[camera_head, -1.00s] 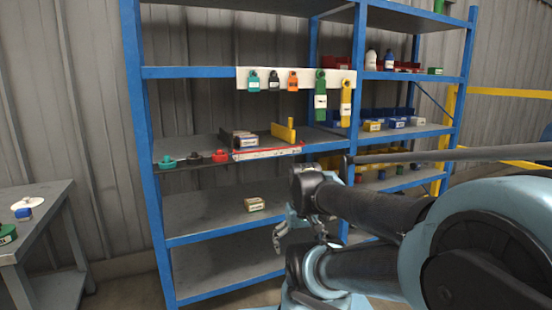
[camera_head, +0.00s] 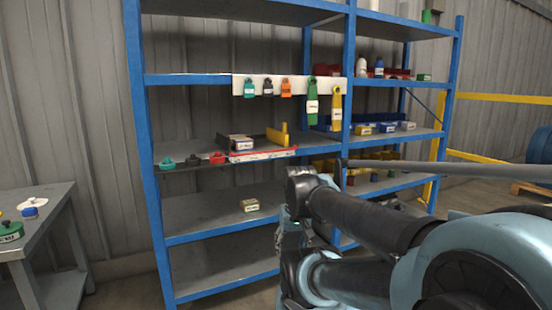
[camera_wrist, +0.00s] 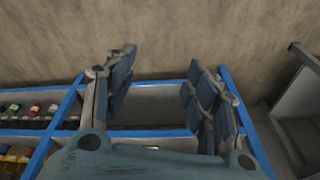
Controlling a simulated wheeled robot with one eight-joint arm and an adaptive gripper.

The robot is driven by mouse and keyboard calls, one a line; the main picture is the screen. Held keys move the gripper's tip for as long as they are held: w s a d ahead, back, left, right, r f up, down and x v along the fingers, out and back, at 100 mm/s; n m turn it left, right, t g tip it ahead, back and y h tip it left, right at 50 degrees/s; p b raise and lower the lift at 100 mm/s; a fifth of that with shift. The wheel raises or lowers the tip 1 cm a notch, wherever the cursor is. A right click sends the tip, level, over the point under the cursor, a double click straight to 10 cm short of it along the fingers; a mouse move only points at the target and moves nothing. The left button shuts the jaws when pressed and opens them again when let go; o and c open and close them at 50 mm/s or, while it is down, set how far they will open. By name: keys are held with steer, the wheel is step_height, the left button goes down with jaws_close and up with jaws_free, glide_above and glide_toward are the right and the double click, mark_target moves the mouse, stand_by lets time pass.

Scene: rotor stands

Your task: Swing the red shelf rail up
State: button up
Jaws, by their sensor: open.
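The red shelf rail (camera_head: 262,155) lies along the front edge of the middle shelf in the head view, low and roughly level, with a white label strip on it. A yellow upright piece (camera_head: 279,134) stands just behind it. In the head view my gripper (camera_head: 290,235) is in front of the lower shelves, below and right of the rail, partly hidden by my arm. In the wrist view my gripper (camera_wrist: 160,90) has its fingers wide apart with nothing between them. I cannot make out the rail in the wrist view.
Small boxes (camera_head: 242,142) sit behind the rail. Green, black and red knobs (camera_head: 192,160) line the shelf edge to its left. Tags hang from a white strip (camera_head: 300,85) above. A blue upright (camera_head: 348,100) stands right of the rail. A grey table (camera_head: 45,240) is at left.

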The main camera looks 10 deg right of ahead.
steer(key=w, duration=0.1)
steer(key=w+r+m, duration=0.1)
steer(key=w+m, duration=0.1)
steer(key=shift+w+a+r+t+y, duration=0.25)
steer(key=shift+a+r+t+y, duration=0.05)
steer(key=shift+a+r+y, duration=0.1)
steer(key=c, duration=0.9)
steer(key=w+r+m, duration=0.1)
steer(key=w, duration=0.1)
steer(key=w+r+m+t, duration=0.1)
steer(key=w+m, duration=0.1)
steer(key=w, duration=0.1)
steer(key=w+a+r+m+y, duration=0.1)
steer(key=w+m, duration=0.1)
steer(key=shift+w+r, duration=0.2)
steer(key=shift+w, duration=0.2)
jaws_close()
steer(key=w+d+r+m+t, duration=0.2)
steer(key=w+d+r+m, duration=0.1)
steer(key=w+m, duration=0.5)
steer(key=w+d+r+m+t+y, duration=0.1)
steer(key=w+d+m, duration=0.5)
steer(key=w, duration=0.9)
steer(key=w+d+r+m+t, duration=0.4)
steer(key=w+d+m+t, duration=0.1)
steer(key=w+m, duration=0.6)
steer(key=shift+w+d+r, duration=0.15)
steer(key=shift+d+r, duration=0.1)
steer(key=shift+r, duration=0.1)
